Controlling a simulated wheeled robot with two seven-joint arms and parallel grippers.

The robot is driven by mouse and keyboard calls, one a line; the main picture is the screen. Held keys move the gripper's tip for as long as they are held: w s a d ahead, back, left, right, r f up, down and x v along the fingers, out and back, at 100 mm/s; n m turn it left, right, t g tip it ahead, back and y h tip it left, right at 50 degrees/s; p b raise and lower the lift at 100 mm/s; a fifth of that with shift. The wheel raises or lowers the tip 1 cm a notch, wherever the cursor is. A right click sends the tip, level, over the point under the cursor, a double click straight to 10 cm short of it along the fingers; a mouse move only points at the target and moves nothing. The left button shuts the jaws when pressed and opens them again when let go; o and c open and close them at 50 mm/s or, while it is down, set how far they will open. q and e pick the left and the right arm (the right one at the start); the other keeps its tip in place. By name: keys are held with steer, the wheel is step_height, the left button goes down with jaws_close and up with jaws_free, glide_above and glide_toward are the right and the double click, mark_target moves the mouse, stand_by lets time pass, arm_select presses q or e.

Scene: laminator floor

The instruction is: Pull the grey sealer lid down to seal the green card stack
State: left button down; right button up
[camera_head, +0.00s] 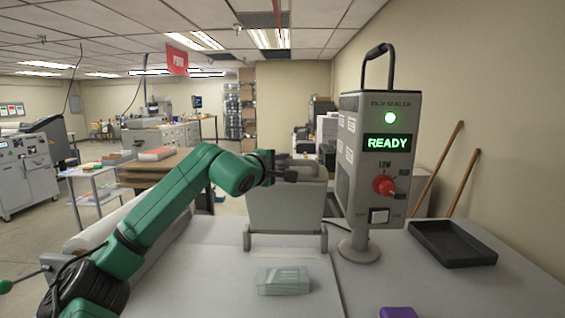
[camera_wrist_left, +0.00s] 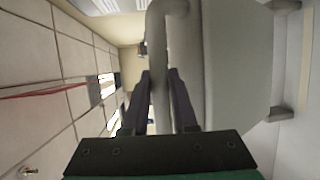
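The grey sealer lid (camera_head: 285,210) stands upright at the back of the table, hinged low at its rear. The green card stack (camera_head: 283,281), a pale green block, lies flat on the table in front of it, uncovered. My left gripper (camera_head: 291,175) is at the lid's top edge. In the left wrist view my left gripper (camera_wrist_left: 160,72) has its two dark fingers close on either side of the lid's grey handle bar (camera_wrist_left: 158,45), apparently shut on it. The lid's panel (camera_wrist_left: 235,60) fills the right of that view. My right gripper is not in view.
The sealer's control box (camera_head: 375,160) stands on a post right of the lid, with a green light and "READY" display. A black tray (camera_head: 452,243) lies at right. A purple object (camera_head: 398,312) shows at the front edge. The table around the stack is clear.

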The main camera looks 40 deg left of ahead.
arm_select(q)
steer(key=shift+r, duration=0.1)
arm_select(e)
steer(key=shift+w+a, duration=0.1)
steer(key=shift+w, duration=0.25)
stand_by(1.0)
